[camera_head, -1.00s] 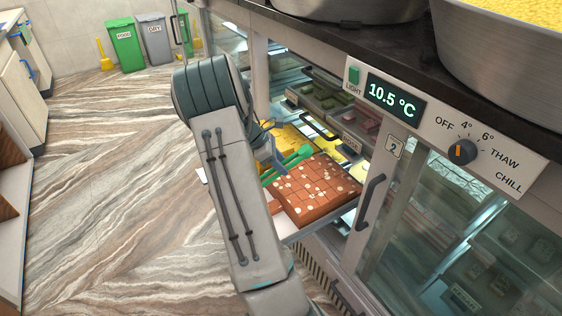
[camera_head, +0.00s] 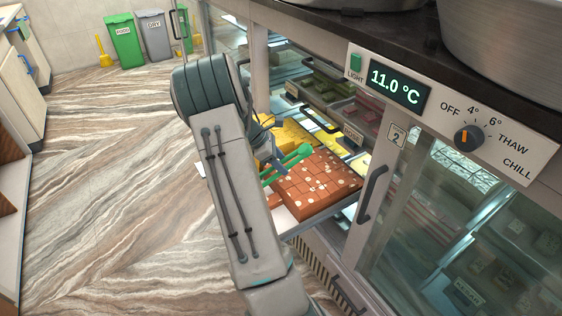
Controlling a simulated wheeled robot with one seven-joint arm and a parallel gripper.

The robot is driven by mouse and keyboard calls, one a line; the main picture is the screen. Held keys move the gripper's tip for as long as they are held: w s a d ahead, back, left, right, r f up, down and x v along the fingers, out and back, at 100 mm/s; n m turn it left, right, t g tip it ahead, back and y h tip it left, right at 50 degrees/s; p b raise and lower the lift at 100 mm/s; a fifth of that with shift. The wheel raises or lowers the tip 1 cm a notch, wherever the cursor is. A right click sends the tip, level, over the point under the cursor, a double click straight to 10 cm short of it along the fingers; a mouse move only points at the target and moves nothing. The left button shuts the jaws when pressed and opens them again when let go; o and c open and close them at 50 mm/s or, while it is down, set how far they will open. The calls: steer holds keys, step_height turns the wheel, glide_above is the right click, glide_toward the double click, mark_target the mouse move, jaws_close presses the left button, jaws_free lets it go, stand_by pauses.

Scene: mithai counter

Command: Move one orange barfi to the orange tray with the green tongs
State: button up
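A block of reddish-brown, pale-flecked barfi (camera_head: 318,188), cut into squares, sits on a tray (camera_head: 301,229) pulled out from the counter. It is the nearest to orange that I see. The green tongs (camera_head: 288,164) lie or are held along its left far edge. My gripper (camera_head: 272,158) is beside the tongs' left end, mostly hidden behind my own arm. I cannot tell whether its fingers are open or closed on the tongs. Yellow barfi (camera_head: 293,134) lies behind. I cannot make out an orange tray.
Glass cabinet doors and a handle (camera_head: 371,194) stand right of the pulled-out tray. Trays of green barfi (camera_head: 328,92) are inside the case. A control panel (camera_head: 440,110) reads 11.0 °C. Metal pans stand on top. Open marbled floor (camera_head: 110,180) lies left; bins (camera_head: 125,42) stand far back.

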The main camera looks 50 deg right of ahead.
step_height(320, 180, up, 10)
steer(key=p, duration=0.8)
steer(key=c, duration=0.8)
